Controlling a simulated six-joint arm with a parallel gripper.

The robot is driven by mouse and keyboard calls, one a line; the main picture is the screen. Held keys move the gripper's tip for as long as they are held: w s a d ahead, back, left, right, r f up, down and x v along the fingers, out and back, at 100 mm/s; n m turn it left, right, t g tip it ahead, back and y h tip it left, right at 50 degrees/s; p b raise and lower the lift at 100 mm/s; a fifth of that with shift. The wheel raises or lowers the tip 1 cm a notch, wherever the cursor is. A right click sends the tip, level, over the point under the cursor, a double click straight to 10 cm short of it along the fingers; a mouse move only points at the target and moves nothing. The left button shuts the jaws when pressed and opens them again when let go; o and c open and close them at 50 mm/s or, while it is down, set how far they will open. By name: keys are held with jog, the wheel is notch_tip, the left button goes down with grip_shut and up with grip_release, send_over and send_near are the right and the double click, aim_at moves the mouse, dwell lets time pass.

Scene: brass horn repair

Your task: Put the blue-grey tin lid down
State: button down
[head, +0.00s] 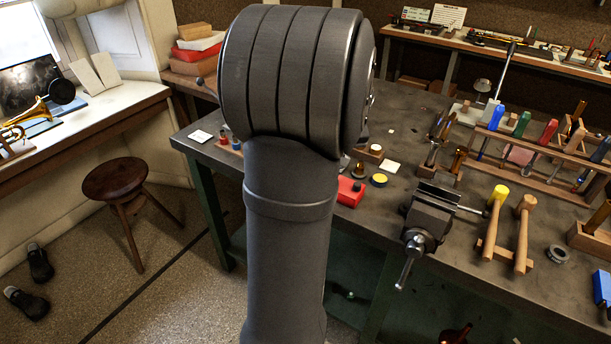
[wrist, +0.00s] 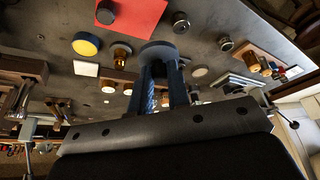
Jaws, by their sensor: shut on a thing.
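In the wrist view my gripper (wrist: 161,72) is shut on the blue-grey tin lid (wrist: 158,50), a round disc at the fingertips. The bench top shows beyond it; I cannot tell how far the lid is above the bench. In the head view my own arm link hides the gripper and the lid. A round yellow-topped tin (wrist: 86,44) lies to the left of the lid in the wrist view, and it also shows in the head view (head: 379,180).
A vise (head: 428,222), mallets (head: 496,215) and a screwdriver rack (head: 530,160) stand to the right on the bench (head: 400,110).

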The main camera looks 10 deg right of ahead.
jog(key=w+a+f, duration=0.4)
jog(key=w+a, duration=0.1)
jog(key=w+a+f, duration=0.2)
jog(key=w+a, duration=0.1)
jog(key=shift+f, duration=2.35)
jog(key=shift+f, duration=0.15)
jog(key=c, duration=1.4)
grip_release()
jog(key=shift+o, duration=0.2)
jog(key=v, duration=1.2)
jog(key=shift+w, duration=0.1)
